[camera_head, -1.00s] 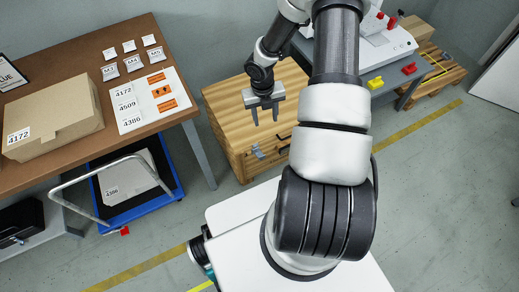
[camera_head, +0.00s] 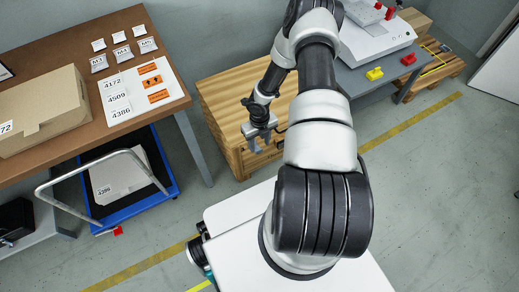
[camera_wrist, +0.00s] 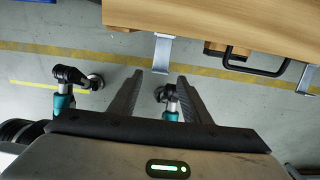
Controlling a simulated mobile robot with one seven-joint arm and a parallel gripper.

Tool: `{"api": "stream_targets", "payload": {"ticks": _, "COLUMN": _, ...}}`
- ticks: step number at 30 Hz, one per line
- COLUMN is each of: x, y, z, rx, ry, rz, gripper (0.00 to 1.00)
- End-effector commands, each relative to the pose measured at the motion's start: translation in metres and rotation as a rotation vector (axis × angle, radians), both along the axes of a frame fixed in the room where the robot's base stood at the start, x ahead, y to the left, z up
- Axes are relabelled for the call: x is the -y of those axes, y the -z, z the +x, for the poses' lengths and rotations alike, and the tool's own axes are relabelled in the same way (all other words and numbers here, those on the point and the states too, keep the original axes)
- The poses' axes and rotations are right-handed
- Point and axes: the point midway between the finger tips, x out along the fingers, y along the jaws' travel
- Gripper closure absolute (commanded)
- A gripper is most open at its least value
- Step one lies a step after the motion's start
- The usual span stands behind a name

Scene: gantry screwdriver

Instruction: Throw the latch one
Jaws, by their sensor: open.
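The wooden crate (camera_head: 228,98) stands on the floor beyond my base. In the wrist view its wooden side (camera_wrist: 215,14) runs along the top, with a grey metal latch (camera_wrist: 162,50) left of a black handle (camera_wrist: 254,64). A second grey latch (camera_wrist: 305,80) is at the right. No label tells which is latch one. My gripper (camera_wrist: 158,76) is open and empty. Its fingertips lie just short of the left latch, which lines up with the gap between them. In the head view my gripper (camera_head: 260,145) is at the crate's front and covers the latch area.
A brown table (camera_head: 112,47) with a cardboard box (camera_head: 42,108) stands at the left. A blue trolley (camera_head: 170,180) with a metal handle is below it. A grey workbench (camera_head: 385,66) with red and yellow parts is right of the crate.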

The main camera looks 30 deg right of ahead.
Motion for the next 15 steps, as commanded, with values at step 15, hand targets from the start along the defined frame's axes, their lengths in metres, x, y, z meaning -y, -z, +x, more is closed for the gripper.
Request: {"api": "stream_targets", "payload": {"ticks": 15, "x": 0.000, "y": 0.036, "z": 0.000, "rx": 0.000, "ry": 0.000, "rz": 0.000, "gripper": 0.56}}
